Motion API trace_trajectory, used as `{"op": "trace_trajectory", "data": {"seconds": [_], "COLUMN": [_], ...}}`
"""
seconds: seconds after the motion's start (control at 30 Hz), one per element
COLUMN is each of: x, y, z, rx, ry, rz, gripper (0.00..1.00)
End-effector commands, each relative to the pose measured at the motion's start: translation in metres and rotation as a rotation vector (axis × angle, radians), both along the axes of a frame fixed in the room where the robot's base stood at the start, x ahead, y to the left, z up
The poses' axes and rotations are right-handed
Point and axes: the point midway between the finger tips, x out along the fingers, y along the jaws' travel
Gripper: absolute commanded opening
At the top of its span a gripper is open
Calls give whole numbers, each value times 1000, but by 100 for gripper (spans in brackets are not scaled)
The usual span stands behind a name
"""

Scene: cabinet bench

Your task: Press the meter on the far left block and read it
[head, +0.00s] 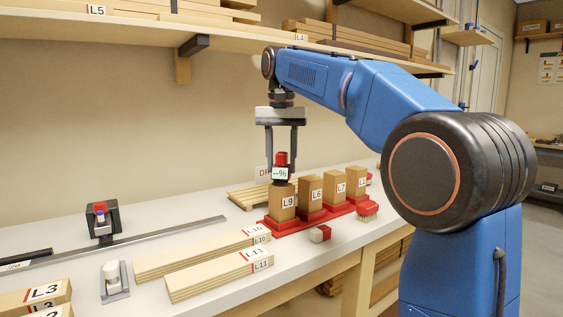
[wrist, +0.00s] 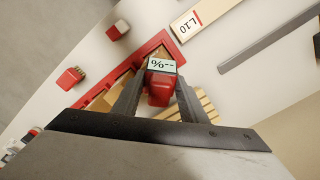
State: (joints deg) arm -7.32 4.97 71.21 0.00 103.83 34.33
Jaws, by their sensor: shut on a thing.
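My gripper (head: 281,158) is shut on the meter (head: 281,174), a small red and black device with a pale display. The display reads "--%", and it also shows in the wrist view (wrist: 161,65). The meter is upright directly over the far left block L9 (head: 283,203). Its lower end is at or just above the block's top; I cannot tell whether they touch. Block L6 (head: 310,195), block L7 (head: 334,187) and one more block (head: 356,182) stand to the right in the red rack (head: 290,226).
Boards L10 (head: 200,256) and L11 (head: 218,278) lie front left of the rack. A white and red piece (head: 320,234) and a red brush (head: 367,210) lie near the bench edge. A metal rail (head: 160,234) runs behind the boards. Shelves hang above.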

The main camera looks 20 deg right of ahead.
Motion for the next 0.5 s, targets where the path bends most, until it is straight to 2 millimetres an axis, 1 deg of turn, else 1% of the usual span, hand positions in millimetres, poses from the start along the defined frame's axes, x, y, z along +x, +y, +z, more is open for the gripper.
{"op": "trace_trajectory", "data": {"seconds": [0.5], "x": [0], "y": [0], "z": [-4], "rx": [0], "ry": [0], "rz": [0], "gripper": [12]}}
